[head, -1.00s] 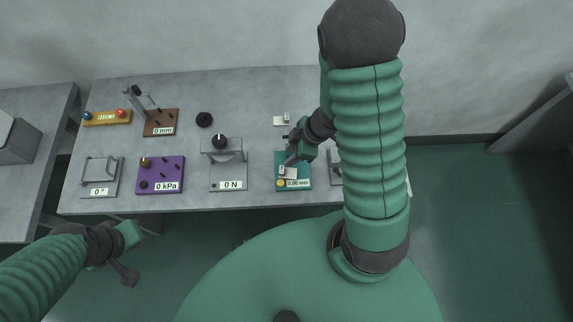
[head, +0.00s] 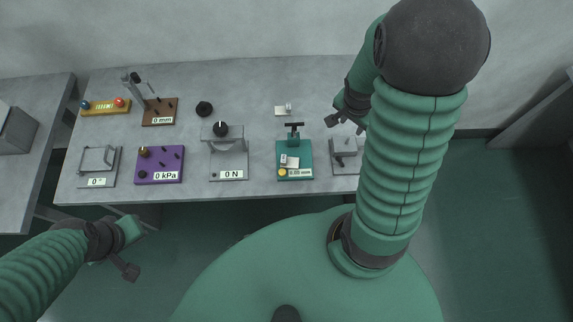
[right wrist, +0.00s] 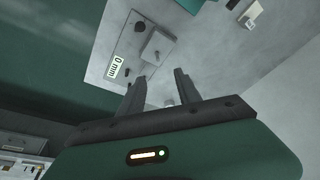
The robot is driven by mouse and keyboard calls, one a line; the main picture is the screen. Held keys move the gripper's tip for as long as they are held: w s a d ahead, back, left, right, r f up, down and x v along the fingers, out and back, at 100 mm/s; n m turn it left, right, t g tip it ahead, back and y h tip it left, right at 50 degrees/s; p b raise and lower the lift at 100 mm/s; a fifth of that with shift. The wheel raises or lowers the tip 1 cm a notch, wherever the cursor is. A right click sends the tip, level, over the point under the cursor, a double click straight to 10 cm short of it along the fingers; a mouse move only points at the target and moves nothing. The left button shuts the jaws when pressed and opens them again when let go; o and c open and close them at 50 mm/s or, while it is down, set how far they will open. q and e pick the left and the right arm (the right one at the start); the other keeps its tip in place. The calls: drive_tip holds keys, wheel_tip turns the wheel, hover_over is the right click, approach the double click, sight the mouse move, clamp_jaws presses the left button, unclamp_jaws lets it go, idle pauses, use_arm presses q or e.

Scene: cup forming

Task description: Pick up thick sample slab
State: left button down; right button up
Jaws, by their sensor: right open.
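In the head view a small pale slab (head: 291,161) lies on the teal gauge (head: 306,152), which reads about 0.00 mm. A second small pale piece (head: 281,111) lies on the table behind it, with a small block at its right end. I cannot tell which of these is the thick slab. My right gripper (head: 347,125) is open and empty, to the right of the teal gauge and above the grey device at the right. The right wrist view shows its two fingers (right wrist: 160,92) apart. My left gripper (head: 132,252) hangs in front of the table, low on the left.
The grey device (head: 345,146) under my right gripper partly hides behind my arm; it shows a 0 mm label (right wrist: 117,66) in the wrist view. Left of the teal gauge stand the 0 N press (head: 228,165), purple 0 kPa board (head: 160,176) and a black knob (head: 204,108).

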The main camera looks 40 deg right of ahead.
drive_tip(key=a+f+m+y+b, duration=0.1)
drive_tip(key=a+m+y+b, duration=0.1)
drive_tip(key=a+m+y, duration=0.4)
drive_tip(key=m+t+b, duration=0.2)
drive_tip(key=m+b, duration=0.2)
drive_tip(key=m, duration=0.1)
hover_over(286, 159)
drive_tip(key=s+d, duration=0.2)
drive_tip(key=f, duration=0.8)
drive_tip(key=shift+w+a+f, duration=0.1)
drive_tip(key=shift+w+f, duration=0.1)
drive_tip(key=shift+f, duration=0.1)
drive_tip(key=x, duration=0.1)
drive_tip(key=b+x, duration=0.1)
drive_tip(key=x, duration=0.1)
drive_tip(key=b+x, duration=0.1)
drive_tip(key=x, duration=0.1)
drive_tip(key=shift+s+d+f, duration=0.2)
drive_tip(key=shift+d+f, duration=0.05)
drive_tip(key=shift+w+f, duration=0.15)
drive_tip(key=shift+f, duration=0.05)
use_arm(q)
drive_tip(key=s+x, duration=0.2)
drive_tip(key=x, duration=0.7)
drive_tip(key=shift+d+f, duration=0.25)
drive_tip(key=shift+d, duration=0.1)
use_arm(e)
drive_tip(key=shift+a+r, duration=0.1)
drive_tip(key=shift+a, duration=0.05)
